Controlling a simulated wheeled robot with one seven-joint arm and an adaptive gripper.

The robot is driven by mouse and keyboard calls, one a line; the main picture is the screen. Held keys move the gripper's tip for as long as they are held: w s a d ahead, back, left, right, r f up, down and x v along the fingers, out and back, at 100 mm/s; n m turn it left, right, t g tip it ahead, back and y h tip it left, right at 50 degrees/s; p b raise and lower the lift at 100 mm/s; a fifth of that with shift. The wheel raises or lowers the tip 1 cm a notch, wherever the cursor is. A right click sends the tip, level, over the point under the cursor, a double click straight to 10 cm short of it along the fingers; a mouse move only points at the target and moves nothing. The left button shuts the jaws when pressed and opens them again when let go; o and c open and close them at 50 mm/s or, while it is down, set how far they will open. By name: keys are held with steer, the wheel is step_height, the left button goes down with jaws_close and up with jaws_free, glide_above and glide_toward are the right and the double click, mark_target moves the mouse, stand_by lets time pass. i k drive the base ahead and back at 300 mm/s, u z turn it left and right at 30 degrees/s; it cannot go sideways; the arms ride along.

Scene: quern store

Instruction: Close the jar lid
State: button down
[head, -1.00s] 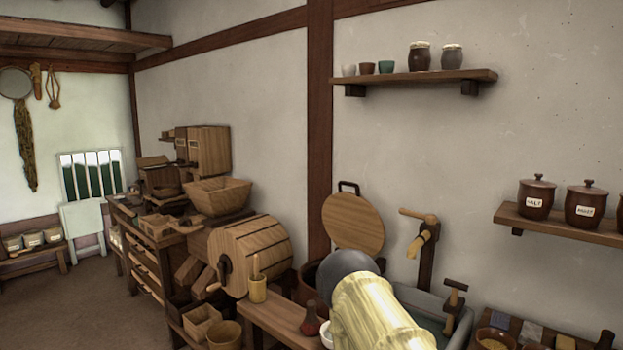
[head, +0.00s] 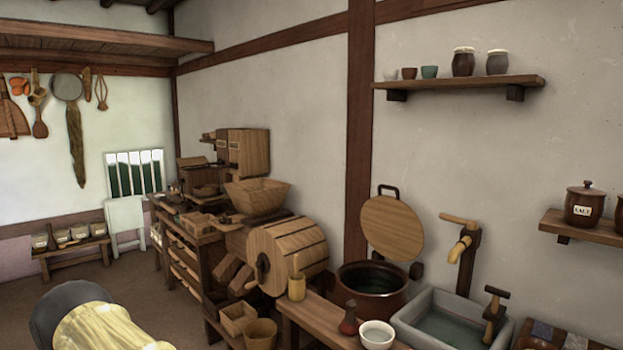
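A large dark brown jar (head: 345,295) stands at the lower middle right of the head view, in the row along the wall. Its mouth is uncovered and its dark inside shows. A round wooden lid (head: 392,228) with a dark handle at its top edge stands upright at the back of the jar, against the wall side. Part of my arm, a dark joint and a pale yellow link, shows at the bottom left, well apart from the jar. My gripper is outside the view.
A wooden bench with a small red-brown bottle (head: 348,318) and a white bowl (head: 377,334) is in front of the jar. A stone sink (head: 440,325) with a wooden tap (head: 462,243) stands to its right. A wooden drum (head: 288,256) is to its left. The floor at left is clear.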

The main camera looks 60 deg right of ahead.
mark_target(389, 225)
steer(key=u, duration=0.15)
steer(key=k, duration=1.2)
steer(key=z, duration=1.5)
steer(key=i, duration=0.3)
steer(key=z, duration=0.05)
